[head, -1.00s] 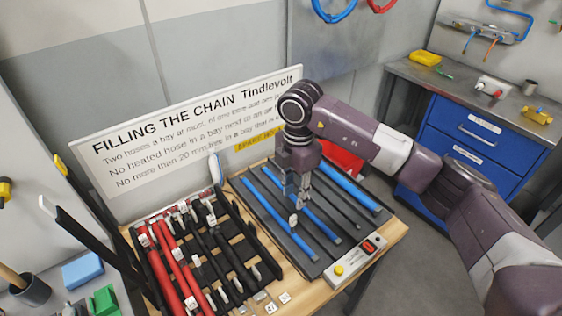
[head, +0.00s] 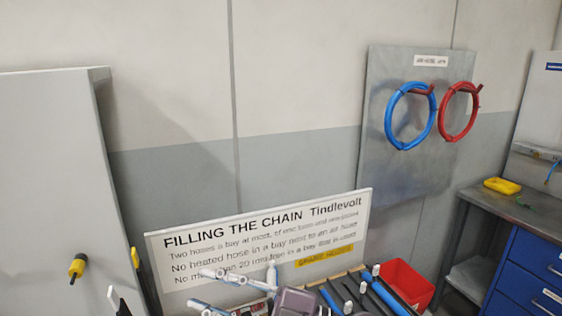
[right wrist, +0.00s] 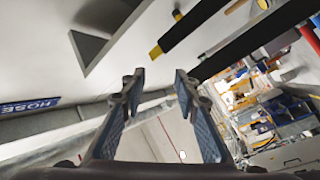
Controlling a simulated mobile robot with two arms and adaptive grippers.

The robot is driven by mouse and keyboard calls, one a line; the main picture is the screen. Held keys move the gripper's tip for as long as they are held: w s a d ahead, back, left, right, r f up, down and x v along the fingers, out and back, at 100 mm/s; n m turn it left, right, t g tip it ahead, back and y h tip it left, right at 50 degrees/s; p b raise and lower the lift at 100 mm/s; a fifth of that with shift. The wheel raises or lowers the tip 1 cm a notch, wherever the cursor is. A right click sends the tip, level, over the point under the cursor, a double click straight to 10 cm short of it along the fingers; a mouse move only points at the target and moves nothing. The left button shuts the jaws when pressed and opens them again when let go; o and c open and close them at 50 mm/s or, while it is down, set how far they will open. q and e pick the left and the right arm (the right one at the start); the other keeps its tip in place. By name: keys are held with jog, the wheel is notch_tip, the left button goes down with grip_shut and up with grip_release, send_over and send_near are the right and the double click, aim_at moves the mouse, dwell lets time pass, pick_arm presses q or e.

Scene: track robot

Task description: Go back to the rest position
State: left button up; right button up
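My right gripper (head: 200,288) shows low in the head view, pointing left in front of the sign. Its two pale fingers are apart, and the purple wrist is cut by the lower edge. The right wrist view also shows this gripper (right wrist: 160,78) open, with nothing between the blue-padded fingers. My left gripper is in neither view. The blue hoses (head: 385,297) lie at the bottom of the head view, right of my right wrist. The rest of the table is out of the head view.
The sign board (head: 260,245) stands behind the gripper. A red bin (head: 408,283) is right of the hoses. A wall panel holds a blue coil (head: 388,120) and a red coil (head: 443,118). A blue drawer cabinet (head: 530,270) stands at the right.

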jog(key=w+d+m+t+h, duration=0.4)
jog(key=d+m+t+h, duration=0.2)
jog(key=d+m+t, duration=0.25)
jog(key=w+d+m+t+h, duration=0.4)
jog(key=d+m+t+h, duration=0.1)
jog(key=d+m+t, duration=0.35)
jog(key=s+d+f+m+g+h, duration=0.2)
jog(key=d+f+m+g+h, duration=0.15)
jog(key=d+f, duration=0.35)
jog(key=s+d+f+m+g+h, duration=0.25)
jog(key=d+f+h, duration=0.25)
jog(key=f, duration=0.4)
jog(key=s+d+f+g, duration=0.2)
jog(key=s+f+g, duration=0.4)
jog(key=s+f, duration=0.45)
jog(key=s+d+f+g, duration=0.1)
jog(key=s+f+g, duration=0.6)
jog(key=s, duration=0.7)
notch_tip(320, 180, down, 28)
jog(key=s, duration=0.2)
jog(key=s+d+f+g+b, duration=0.1)
jog(key=s+d+f, duration=0.2)
jog(key=s+f, duration=1.3)
jog(key=shift+s+d+n, duration=0.2)
jog(key=shift+s+n, duration=0.2)
jog(key=shift+s, duration=0.15)
